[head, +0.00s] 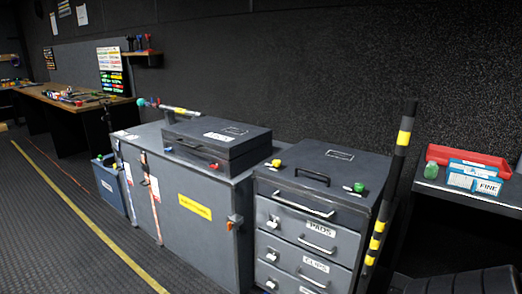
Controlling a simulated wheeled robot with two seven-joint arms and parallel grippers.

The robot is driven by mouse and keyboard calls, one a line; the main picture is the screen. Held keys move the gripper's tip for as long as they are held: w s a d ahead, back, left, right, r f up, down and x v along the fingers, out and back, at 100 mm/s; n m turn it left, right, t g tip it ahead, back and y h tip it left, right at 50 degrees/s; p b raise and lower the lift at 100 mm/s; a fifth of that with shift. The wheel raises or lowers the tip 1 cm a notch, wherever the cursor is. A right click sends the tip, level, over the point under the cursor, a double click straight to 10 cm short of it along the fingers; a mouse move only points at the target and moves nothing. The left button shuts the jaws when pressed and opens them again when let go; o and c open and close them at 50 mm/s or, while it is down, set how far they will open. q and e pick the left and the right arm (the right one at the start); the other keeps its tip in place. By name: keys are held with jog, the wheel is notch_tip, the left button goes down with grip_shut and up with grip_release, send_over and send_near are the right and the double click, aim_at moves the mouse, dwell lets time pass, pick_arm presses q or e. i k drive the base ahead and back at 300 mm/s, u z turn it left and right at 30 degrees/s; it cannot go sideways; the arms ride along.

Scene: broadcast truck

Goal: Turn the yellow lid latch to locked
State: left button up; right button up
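The yellow lid latch (274,164) sits at the left of the lid on a grey drawer cabinet (326,194). It has a small yellow knob with a light metal part below it. Its exact position, locked or not, is too small to tell. A similar green latch (357,187) is at the right of the same lid, with a dark handle (312,176) between them. Neither of my grippers is in view.
A grey cabinet (200,217) stands left of the drawers, with a dark case (217,140) on top. A black-and-yellow pole (389,190) rises at the drawer cabinet's right. A side table (470,193) holds red and blue boxes. The floor (60,225) at left is clear.

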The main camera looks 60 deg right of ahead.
aim_at(276, 163)
jog(key=z, duration=0.65)
jog(key=i, duration=1.6)
jog(key=z, duration=1.3)
